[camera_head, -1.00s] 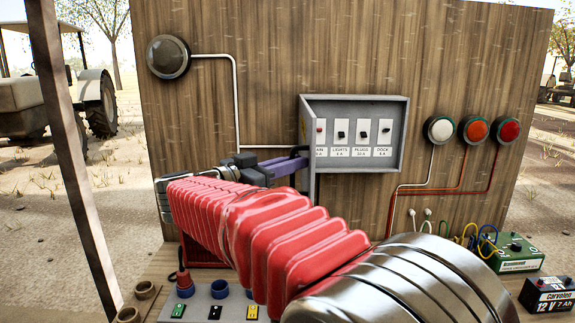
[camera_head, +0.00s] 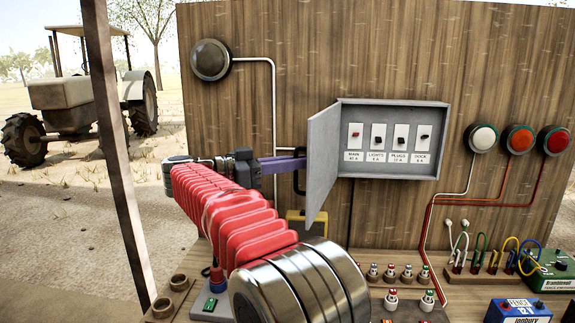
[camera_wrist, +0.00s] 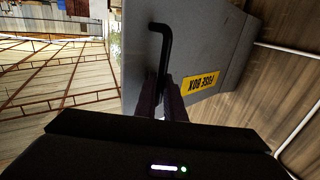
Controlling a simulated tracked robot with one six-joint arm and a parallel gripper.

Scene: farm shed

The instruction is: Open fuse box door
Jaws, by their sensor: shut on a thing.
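The grey fuse box (camera_head: 393,171) is on the wooden panel, its inside showing several labelled switches. Its door (camera_head: 322,160) stands swung out to the left, hinged on the box's left side. My gripper (camera_head: 298,163) is shut on the dark door handle (camera_head: 299,178) at the door's free edge. In the wrist view, the door (camera_wrist: 205,45) carries a yellow FUSE BOX label (camera_wrist: 200,81). My gripper's fingers (camera_wrist: 165,98) close around the lower end of the black bar handle (camera_wrist: 166,50) there.
A round lamp (camera_head: 210,60) and white conduit are on the panel at left. White, orange and red lamps (camera_head: 518,139) are at right. Small terminals (camera_head: 390,272), cables and batteries (camera_head: 518,311) cover the bench below. A post (camera_head: 115,150) stands at left.

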